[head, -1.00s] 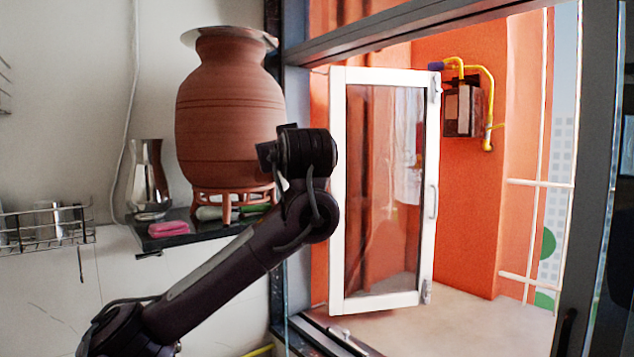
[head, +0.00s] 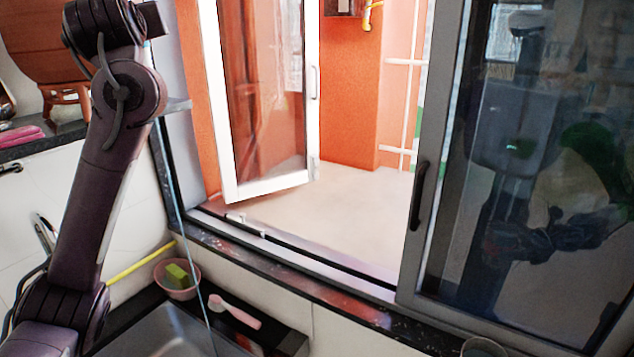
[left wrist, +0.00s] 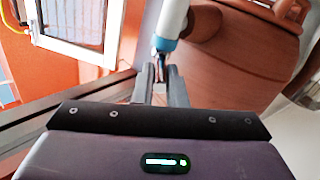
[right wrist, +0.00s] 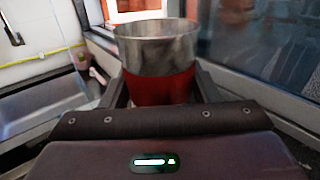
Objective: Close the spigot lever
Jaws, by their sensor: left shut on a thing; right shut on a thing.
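The brown clay pot (head: 30,45) stands at the left edge of the head view, partly cut off and partly behind my left arm. The left wrist view shows its clay surface (left wrist: 235,60) upside down, with a white spigot (left wrist: 173,18) that has a blue end (left wrist: 163,44). My left gripper (left wrist: 160,78) is shut on the small lever at that end; the fingers mostly hide the lever, so its angle is unclear. My right gripper (right wrist: 160,95) is shut on a metal cup (right wrist: 158,48) with a red band. The cup's rim (head: 484,347) shows at the head view's bottom edge.
A sink (head: 165,335) lies at the lower left. A pink bowl (head: 177,282) with a green sponge (head: 177,274) and a pink-handled brush (head: 234,311) lie by it. The open window sash (head: 262,100) stands behind; a dark glass pane (head: 540,150) fills the right.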

